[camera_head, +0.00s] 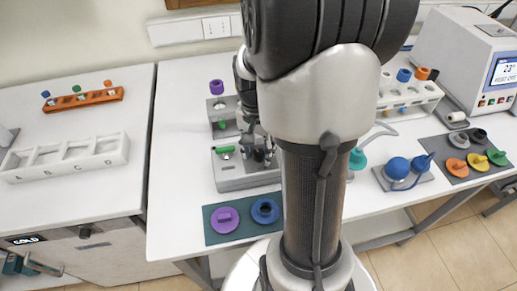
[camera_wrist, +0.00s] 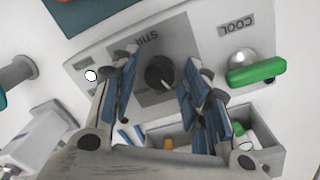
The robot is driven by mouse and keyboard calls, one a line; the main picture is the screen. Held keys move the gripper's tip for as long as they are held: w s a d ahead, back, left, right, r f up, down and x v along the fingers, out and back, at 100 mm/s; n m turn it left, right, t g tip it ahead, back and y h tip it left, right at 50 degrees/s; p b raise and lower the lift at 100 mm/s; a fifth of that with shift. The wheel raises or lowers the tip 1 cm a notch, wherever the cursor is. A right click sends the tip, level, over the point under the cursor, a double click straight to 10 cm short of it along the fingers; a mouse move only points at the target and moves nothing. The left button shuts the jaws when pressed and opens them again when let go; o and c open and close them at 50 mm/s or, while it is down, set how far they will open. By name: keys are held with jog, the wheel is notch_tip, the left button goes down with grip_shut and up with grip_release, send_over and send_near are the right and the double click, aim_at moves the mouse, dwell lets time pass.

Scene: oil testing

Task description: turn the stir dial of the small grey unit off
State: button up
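The small grey unit (camera_head: 232,180) stands on the white table, partly hidden behind my arm in the head view. In the wrist view its panel (camera_wrist: 205,50) carries a dark patch labelled STIR, upside down. The black round stir dial (camera_wrist: 158,71) sits on this patch, with a white pointer mark toward the lower right of the picture. My gripper (camera_wrist: 160,68) is open, with one finger on each side of the dial in that view. I see gaps between fingers and dial; contact does not show. In the head view my gripper (camera_head: 262,150) is over the unit.
A green lever (camera_wrist: 257,72) sits beside the dial under a COOL label. A small grey stand (camera_head: 222,112) with a purple-topped piece stands behind the unit. A dark mat (camera_head: 238,229) with purple and blue lids lies in front. A white rack (camera_head: 412,97) is at right.

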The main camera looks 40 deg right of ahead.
jog(key=c, duration=0.9)
jog(key=shift+n, duration=0.4)
jog(key=n+p, duration=0.2)
jog(key=shift+r+n, duration=0.1)
jog(key=shift+n, duration=0.3)
jog(key=shift+n+p, duration=0.8)
jog(key=shift+n, duration=1.4)
jog(key=o, duration=1.1)
